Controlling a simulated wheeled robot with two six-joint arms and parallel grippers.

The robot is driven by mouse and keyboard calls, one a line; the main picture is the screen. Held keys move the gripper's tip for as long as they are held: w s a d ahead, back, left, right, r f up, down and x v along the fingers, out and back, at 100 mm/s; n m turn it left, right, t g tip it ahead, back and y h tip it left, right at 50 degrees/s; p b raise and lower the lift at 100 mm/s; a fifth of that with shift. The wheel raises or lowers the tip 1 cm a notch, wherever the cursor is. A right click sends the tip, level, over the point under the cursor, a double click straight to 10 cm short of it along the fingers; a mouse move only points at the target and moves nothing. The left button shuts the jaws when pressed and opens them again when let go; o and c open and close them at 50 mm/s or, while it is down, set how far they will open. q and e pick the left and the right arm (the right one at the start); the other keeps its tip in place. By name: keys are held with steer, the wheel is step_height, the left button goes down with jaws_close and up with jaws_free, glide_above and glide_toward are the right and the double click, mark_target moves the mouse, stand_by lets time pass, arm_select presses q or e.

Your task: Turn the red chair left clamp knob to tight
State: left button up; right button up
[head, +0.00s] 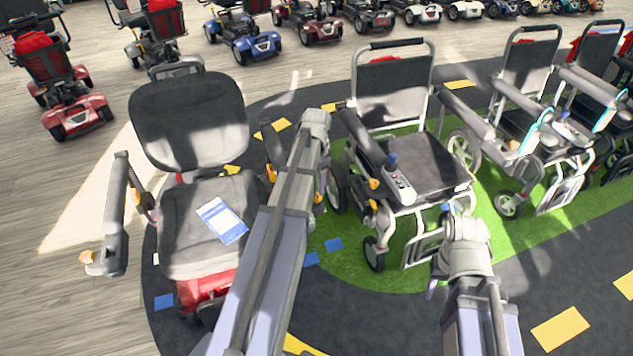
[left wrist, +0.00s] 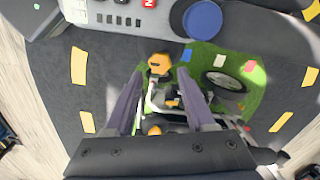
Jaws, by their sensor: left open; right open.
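A chair with a red base (head: 205,290) and dark grey seat stands at the left in the head view. An orange knob (head: 137,197) shows under its left-hand armrest, and another (head: 271,173) at its right side. My left arm crosses in front of its right side. My left gripper (left wrist: 158,80) is open and empty in the left wrist view. An orange knob (left wrist: 160,63) lies in line with the gap between its fingers; I cannot tell whether they touch it. My right gripper (head: 450,225) is open, in front of the middle wheelchair, its fingers partly hidden.
The middle wheelchair (head: 425,165) stands on a green mat (head: 330,230), with orange parts low on its left side. Its joystick panel (head: 399,187) shows close in the left wrist view, with a blue joystick (left wrist: 202,20). More wheelchairs (head: 540,130) stand right. Scooters (head: 245,40) line the back.

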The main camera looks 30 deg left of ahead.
mark_target(317, 195)
arm_select(q)
step_height(317, 195, up, 3)
steer(key=shift+r+p, duration=0.15)
steer(key=shift+p, duration=0.95)
arm_select(e)
step_height(317, 195, up, 3)
steer(key=shift+r, duration=0.1)
arm_select(q)
steer(key=shift+d, duration=0.1)
steer(key=s+d+r+p, duration=0.2)
steer(key=s+d, duration=0.3)
steer(key=d, duration=0.5)
steer(key=s+d+r+n+p, duration=0.1)
steer(key=s+d+r+p, duration=0.1)
steer(key=s+d, duration=0.4)
steer(key=s+d+r+y+p, duration=0.1)
steer(key=s+d+r+p, duration=0.2)
steer(key=d, duration=1.1)
steer(key=shift+s+d+r, duration=0.15)
steer(key=shift+s+d, duration=0.1)
steer(key=shift+s, duration=0.9)
arm_select(e)
step_height(317, 195, up, 7)
steer(key=shift+r, duration=0.15)
arm_select(q)
steer(key=shift+a, duration=0.1)
arm_select(e)
steer(key=shift+a, duration=0.1)
